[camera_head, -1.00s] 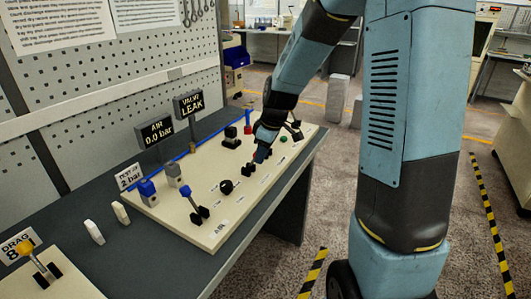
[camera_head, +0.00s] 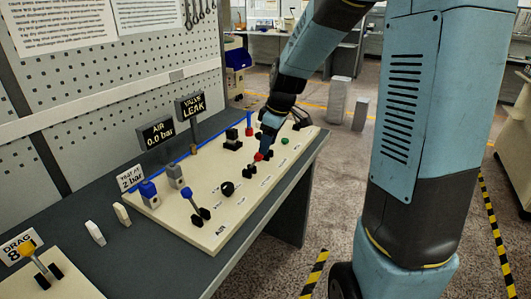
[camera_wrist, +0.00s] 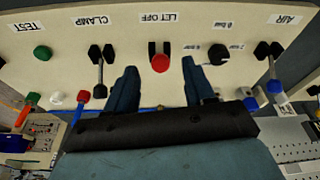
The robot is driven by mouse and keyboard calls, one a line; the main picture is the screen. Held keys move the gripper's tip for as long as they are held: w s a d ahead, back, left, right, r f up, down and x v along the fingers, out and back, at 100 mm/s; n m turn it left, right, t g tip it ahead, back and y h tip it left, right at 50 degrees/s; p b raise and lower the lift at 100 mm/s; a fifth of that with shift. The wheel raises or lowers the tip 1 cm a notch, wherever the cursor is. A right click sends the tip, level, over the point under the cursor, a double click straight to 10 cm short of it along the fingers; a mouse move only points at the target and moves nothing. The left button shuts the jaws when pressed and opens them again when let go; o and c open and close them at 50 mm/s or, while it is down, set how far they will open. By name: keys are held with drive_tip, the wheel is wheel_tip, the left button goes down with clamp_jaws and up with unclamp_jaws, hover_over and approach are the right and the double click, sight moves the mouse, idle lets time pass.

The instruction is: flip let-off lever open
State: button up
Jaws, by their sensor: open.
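The let-off lever (camera_wrist: 160,61) shows its red ball knob between black brackets beside the LET OFF label in the upside-down wrist view. In the head view its red knob (camera_head: 258,156) is small and partly behind my gripper. My gripper (camera_wrist: 159,70) is open, with one dark blue finger on each side of the red knob's line. The fingers look empty; whether they touch the knob cannot be told. In the head view my gripper (camera_head: 265,151) points down at the panel over the lever.
The cream panel (camera_head: 222,229) also carries the AIR lever (camera_head: 187,193) with a blue knob, a black dial (camera_head: 227,188) and a green button (camera_head: 284,141). The CLAMP lever (camera_wrist: 100,72) is beside LET OFF. Displays (camera_head: 156,133) stand behind the panel.

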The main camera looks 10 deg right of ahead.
drive_tip(key=v, duration=0.8)
drive_tip(key=s+d+r+m+t+h, duration=0.1)
drive_tip(key=s+m, duration=0.4)
drive_tip(key=s, duration=0.6)
drive_tip(key=s+d+r+m+t+h, duration=0.1)
drive_tip(key=s+r+m, duration=0.4)
drive_tip(key=s, duration=0.7)
drive_tip(key=shift+s+d+m+t, duration=0.25)
drive_tip(key=shift+d+m+t, duration=0.35)
drive_tip(key=shift+d+t, duration=0.4)
